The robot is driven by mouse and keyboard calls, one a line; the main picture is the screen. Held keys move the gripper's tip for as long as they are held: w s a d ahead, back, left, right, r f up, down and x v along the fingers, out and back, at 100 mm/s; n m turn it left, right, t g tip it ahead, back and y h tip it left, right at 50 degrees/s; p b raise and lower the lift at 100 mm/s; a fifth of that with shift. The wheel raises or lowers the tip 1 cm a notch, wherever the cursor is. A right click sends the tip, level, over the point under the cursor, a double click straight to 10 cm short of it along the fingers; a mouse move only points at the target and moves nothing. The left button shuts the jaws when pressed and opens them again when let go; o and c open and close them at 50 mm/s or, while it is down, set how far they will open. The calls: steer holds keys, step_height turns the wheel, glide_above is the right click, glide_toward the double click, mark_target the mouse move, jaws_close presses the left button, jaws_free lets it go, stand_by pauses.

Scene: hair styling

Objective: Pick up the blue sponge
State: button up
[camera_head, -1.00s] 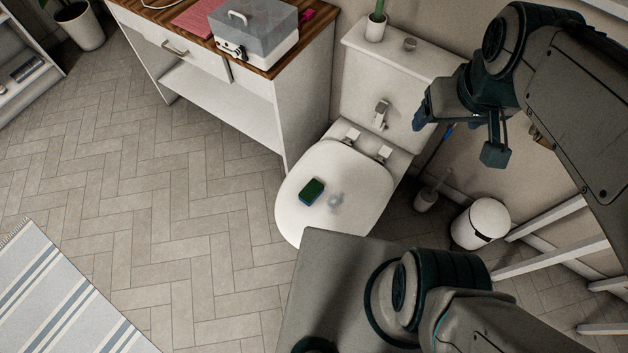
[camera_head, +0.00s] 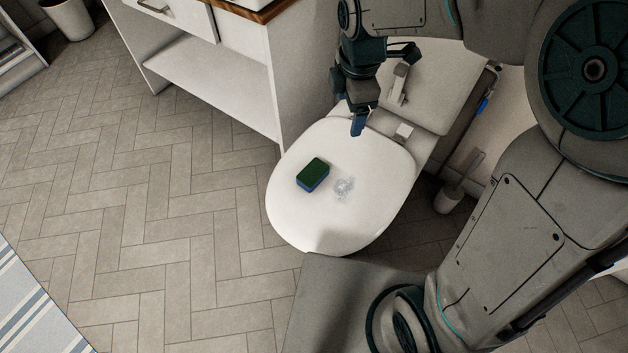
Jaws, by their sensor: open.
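The blue sponge (camera_head: 313,175) lies on the closed white toilet lid (camera_head: 375,215), left of a pale greyish smudge (camera_head: 344,187). Its top is dark green and its lower side blue. My gripper (camera_head: 382,90) is above the back part of the lid, up and to the right of the sponge and apart from it. Its blue-tipped finger points down and the other finger reaches to the right. It is open with nothing between the fingers.
A white cabinet (camera_head: 222,80) with a wooden top stands left of the toilet. A toilet brush holder (camera_head: 449,199) is on the floor to the right. The tiled floor (camera_head: 160,220) at left is clear up to a striped rug (camera_head: 30,305).

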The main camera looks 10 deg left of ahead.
steer(key=a+f+n+b, duration=0.4)
steer(key=f, duration=0.4)
steer(key=a+f+n+b, duration=0.3)
steer(key=a+f+b, duration=0.1)
steer(key=f, duration=0.4)
steer(key=b, duration=0.4)
glide_above(313, 172)
steer(key=shift+n+g+h, duration=0.3)
steer(key=shift+g, duration=0.1)
steer(key=f, duration=0.8)
steer(key=shift+s+a+f, duration=0.1)
steer(key=shift+s+a, duration=0.1)
steer(key=shift+s, duration=0.15)
steer(key=f+b, duration=0.1)
steer(key=f, duration=0.2)
steer(key=f+b, duration=0.1)
steer(key=f, duration=0.1)
steer(key=shift+w+d+f+b, duration=0.1)
steer(key=shift+w+d+b, duration=0.05)
steer(key=shift+w+b, duration=0.25)
steer(key=c, duration=1)
